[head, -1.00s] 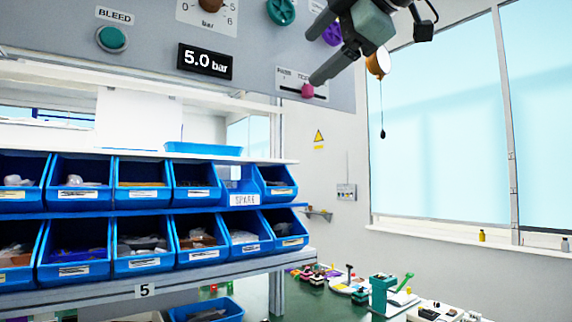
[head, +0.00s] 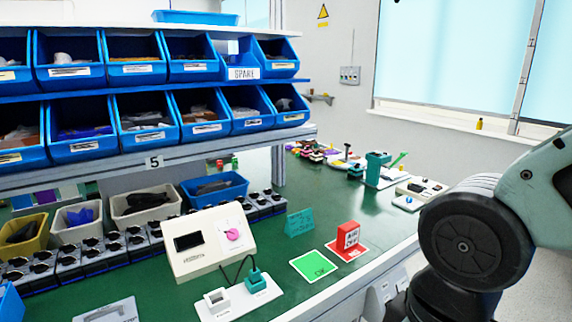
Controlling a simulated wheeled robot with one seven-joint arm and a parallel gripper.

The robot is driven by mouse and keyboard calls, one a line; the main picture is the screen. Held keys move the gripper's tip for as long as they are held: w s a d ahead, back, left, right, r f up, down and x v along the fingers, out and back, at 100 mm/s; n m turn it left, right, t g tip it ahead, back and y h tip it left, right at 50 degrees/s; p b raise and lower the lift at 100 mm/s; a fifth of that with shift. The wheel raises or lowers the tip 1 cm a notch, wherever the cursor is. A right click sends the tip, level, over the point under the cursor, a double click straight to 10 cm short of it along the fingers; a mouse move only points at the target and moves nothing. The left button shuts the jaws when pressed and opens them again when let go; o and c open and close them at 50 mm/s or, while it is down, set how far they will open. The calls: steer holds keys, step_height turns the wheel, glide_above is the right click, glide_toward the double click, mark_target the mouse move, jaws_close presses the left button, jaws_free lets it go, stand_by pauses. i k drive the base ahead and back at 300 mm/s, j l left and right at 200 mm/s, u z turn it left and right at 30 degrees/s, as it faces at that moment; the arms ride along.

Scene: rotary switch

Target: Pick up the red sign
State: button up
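The red sign (head: 348,236) is a small upright red block with a white label, in the head view right of centre. It stands on a red-bordered card (head: 358,250) on the green bench, near the bench's right edge. My arm's large grey and black joint fills the right side of the head view, right of the sign. My gripper is outside the view, so its state and any hold do not show.
A green card (head: 313,265) lies left of the sign, with a teal sign (head: 299,223) behind it. A beige console (head: 212,241) with a pink knob stands further left, a small teal-and-white device (head: 238,294) in front. Blue bins (head: 142,118) line the shelves above.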

mark_target(348, 234)
steer(key=i+j+u, duration=0.25)
steer(key=i, duration=0.3)
steer(key=i+j+u, duration=0.25)
steer(key=i, duration=0.25)
steer(key=l, duration=0.1)
